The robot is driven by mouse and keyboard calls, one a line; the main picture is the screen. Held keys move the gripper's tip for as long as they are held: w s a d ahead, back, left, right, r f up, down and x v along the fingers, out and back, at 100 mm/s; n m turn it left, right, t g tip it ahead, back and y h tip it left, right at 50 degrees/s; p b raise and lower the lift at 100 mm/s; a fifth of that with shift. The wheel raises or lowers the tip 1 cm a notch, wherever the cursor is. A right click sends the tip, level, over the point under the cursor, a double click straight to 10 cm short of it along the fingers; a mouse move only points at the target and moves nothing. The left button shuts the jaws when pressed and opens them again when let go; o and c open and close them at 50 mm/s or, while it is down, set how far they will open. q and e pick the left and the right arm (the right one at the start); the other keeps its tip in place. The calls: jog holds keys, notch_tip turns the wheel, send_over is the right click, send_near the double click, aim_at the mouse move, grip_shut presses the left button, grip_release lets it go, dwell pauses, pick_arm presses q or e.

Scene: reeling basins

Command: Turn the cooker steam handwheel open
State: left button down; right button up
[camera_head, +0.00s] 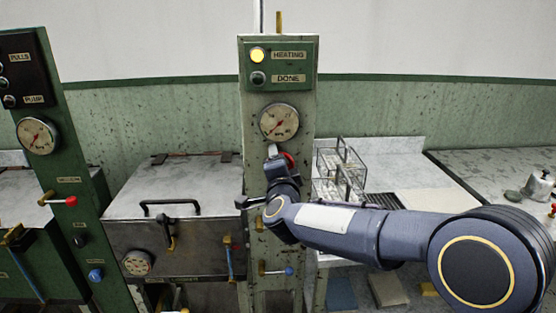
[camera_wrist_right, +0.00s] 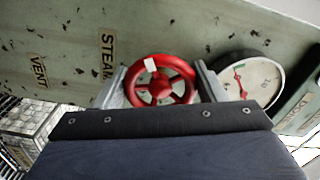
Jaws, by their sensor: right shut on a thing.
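In the head view the wheel (camera_head: 288,160) is mostly hidden behind my right gripper (camera_head: 274,158), under the pressure gauge (camera_head: 279,122) on the green post. The yellow HEATING lamp (camera_head: 257,55) is lit and the DONE lamp (camera_head: 257,78) is dark. My left gripper is not in view.
A steel cooker box (camera_head: 175,190) with a black lid handle stands left of the post. A wire rack (camera_head: 341,170) with glassware stands on the counter to the right. Another green post (camera_head: 75,200) with a red-knobbed lever (camera_head: 58,200) is at the left.

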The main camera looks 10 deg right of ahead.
jog(key=n+p, duration=0.3)
jog(key=n, duration=0.3)
jog(key=shift+f+n, duration=0.1)
jog(key=shift+n, duration=0.2)
jog(key=n+p, duration=0.1)
jog(key=n, duration=0.3)
jog(key=shift+d+f+p, duration=0.1)
jog(key=shift+p, duration=0.3)
jog(key=shift+f+n+p, duration=0.1)
jog(key=shift+n+p, duration=0.3)
jog(key=shift+n, duration=0.6)
jog(key=o, duration=1)
jog(key=shift+s, duration=0.1)
